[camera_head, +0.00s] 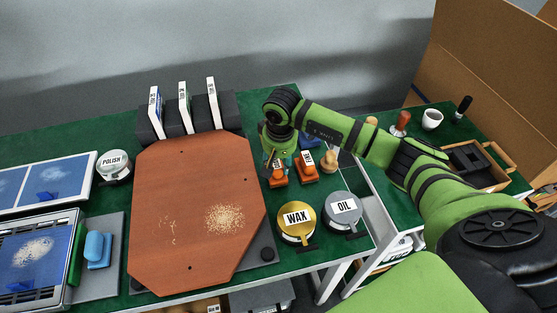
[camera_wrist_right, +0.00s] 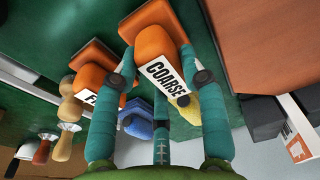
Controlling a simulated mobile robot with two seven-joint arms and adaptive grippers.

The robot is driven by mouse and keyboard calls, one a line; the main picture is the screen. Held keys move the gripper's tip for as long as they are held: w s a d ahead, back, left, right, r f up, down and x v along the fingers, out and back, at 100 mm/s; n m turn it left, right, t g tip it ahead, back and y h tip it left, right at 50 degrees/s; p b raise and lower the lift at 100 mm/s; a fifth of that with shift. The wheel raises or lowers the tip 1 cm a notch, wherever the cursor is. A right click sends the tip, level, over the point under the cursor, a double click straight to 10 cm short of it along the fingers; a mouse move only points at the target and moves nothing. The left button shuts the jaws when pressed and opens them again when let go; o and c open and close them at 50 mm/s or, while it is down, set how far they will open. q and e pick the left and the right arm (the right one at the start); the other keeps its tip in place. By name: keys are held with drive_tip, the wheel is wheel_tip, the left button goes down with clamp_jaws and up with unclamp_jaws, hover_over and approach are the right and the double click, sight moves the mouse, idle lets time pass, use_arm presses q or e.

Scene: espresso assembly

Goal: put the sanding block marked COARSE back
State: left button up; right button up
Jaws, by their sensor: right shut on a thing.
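The orange sanding block marked COARSE (camera_wrist_right: 160,55) is between the fingers of my right gripper (camera_wrist_right: 158,62), with its white label facing the wrist camera. In the head view the right gripper (camera_head: 278,158) reaches down from above, and the block (camera_head: 278,181) shows below it at the right edge of the brown board. I cannot tell whether its base touches the green table. A second orange block (camera_head: 306,170) stands just to its right; its label shows only an F in the wrist view (camera_wrist_right: 96,80). My left gripper is not in view.
The brown board (camera_head: 190,190) bears heaps of pale dust. The WAX tin (camera_head: 297,220) and OIL tin (camera_head: 344,210) stand in front of the blocks. A blue item (camera_head: 308,141) and wooden-handled tools (camera_head: 329,160) are close behind and right. A dark rack (camera_head: 230,128) holds upright labelled packs.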

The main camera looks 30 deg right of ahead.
drive_tip(key=shift+f, duration=0.55)
drive_tip(key=shift+f+b, duration=0.2)
drive_tip(key=shift+b, duration=0.1)
drive_tip(key=o, duration=1)
drive_tip(key=shift+r, duration=0.1)
